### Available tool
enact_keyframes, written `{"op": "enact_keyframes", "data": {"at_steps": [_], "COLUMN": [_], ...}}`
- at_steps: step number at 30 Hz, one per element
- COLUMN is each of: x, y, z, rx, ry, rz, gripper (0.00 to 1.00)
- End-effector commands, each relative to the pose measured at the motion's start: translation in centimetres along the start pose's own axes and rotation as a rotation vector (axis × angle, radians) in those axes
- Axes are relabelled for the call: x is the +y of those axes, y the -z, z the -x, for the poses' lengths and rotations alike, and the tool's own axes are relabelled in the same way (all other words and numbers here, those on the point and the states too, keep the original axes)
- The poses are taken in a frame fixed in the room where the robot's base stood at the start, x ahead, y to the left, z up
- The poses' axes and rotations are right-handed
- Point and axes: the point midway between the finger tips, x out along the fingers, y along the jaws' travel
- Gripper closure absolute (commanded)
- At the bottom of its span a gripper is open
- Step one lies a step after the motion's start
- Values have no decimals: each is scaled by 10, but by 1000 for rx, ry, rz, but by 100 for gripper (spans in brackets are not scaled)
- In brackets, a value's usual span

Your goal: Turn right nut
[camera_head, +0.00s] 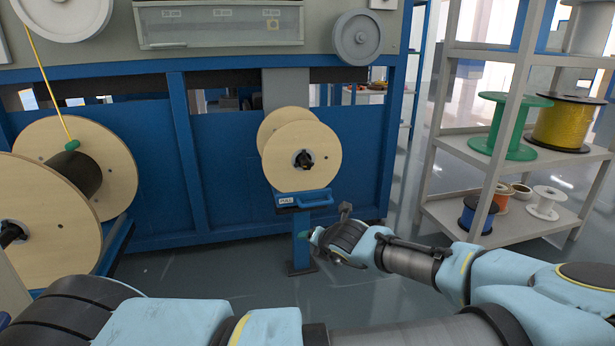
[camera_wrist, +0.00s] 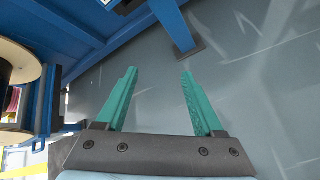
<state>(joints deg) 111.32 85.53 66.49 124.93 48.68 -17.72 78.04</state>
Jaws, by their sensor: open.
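The right spool (camera_head: 315,148) has pale wooden flanges and sits on a blue stand in the middle of the head view. A dark nut (camera_head: 304,159) shows at the centre of its near flange. My gripper (camera_head: 318,236) is below and slightly right of this spool, apart from the nut, and its fingers are small and partly hidden in the head view. In the wrist view my gripper (camera_wrist: 158,74) has two green fingers spread apart with nothing between them. The nut is not seen in the wrist view.
A larger wooden spool (camera_head: 50,205) with yellow cable stands at the left. A blue machine frame (camera_head: 235,140) is behind the right spool. A shelf (camera_head: 465,152) with coloured reels stands at the right. A blue post (camera_wrist: 172,25) meets the grey floor.

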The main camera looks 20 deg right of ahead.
Motion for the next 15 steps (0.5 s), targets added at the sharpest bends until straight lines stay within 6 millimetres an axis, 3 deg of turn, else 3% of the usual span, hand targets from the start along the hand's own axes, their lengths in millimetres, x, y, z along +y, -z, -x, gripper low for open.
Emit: {"op": "enact_keyframes", "data": {"at_steps": [3, 8, 11, 15], "x": [-27, -46, -45, -27], "y": [-11, -43, -68, -99], "z": [-1, 7, 14, 24], "rx": [-27, -54, -68, -91], "ry": [125, 297, 414, 595], "rz": [526, 1227, 1661, 2257], "gripper": [31, 31, 31, 31]}}
